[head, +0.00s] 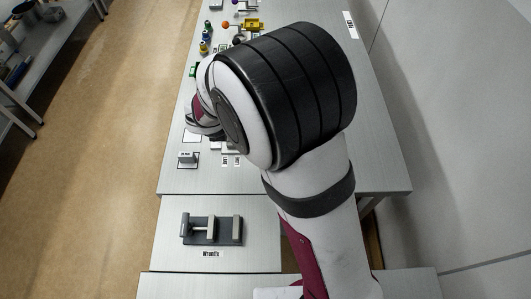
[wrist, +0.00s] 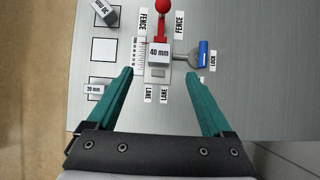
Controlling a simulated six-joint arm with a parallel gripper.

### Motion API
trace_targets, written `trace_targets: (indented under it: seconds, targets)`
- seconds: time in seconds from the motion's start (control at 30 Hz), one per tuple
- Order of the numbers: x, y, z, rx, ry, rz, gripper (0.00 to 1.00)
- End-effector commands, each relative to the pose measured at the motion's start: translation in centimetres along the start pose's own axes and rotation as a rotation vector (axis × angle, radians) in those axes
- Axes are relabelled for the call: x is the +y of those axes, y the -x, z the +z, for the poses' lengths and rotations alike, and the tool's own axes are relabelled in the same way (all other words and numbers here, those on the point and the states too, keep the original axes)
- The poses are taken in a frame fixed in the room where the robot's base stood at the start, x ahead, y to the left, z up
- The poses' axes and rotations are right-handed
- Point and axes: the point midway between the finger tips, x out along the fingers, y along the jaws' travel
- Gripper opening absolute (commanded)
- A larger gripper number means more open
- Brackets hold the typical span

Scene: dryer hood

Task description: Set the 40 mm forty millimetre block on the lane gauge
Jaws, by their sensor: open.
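The 40 mm block (wrist: 160,54), pale with a black "40 mm" label, appears in the wrist view at the lane gauge (wrist: 158,73), beside its ruled scale and just below a red knob. It looks upright on the gauge; its exact seating is hard to tell. My gripper (wrist: 160,76) is open and empty, its two teal fingers spread to the left and right, with the fingertips lower in the picture than the block. In the head view my arm hides the gripper and most of the gauge.
A blue-handled lock (wrist: 203,54) stands right of the gauge. Two other labelled blocks, upper (wrist: 103,12) and lower (wrist: 97,88), lie left, with an empty white square (wrist: 103,50) between them. A dark fixture (head: 212,229) sits on the nearer bench.

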Motion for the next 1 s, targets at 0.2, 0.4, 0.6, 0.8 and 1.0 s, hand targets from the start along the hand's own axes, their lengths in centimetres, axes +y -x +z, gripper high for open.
trace_targets:
  seconds: [0.2, 0.4, 0.6, 0.8, 1.0]
  targets:
    - [-13.9, 8.6, -0.5, -0.042, -1.171, -0.278, 0.85]
    - [-19.4, 20.9, -14.5, -0.054, -2.926, -0.794, 0.85]
    - [-16.1, 24.2, -18.9, -0.010, 2.510, 0.819, 0.85]
    - [-16.1, 24.2, -18.9, -0.010, 2.506, 0.821, 0.85]
    - [-16.1, 24.2, -18.8, -0.010, 2.511, 0.820, 0.85]
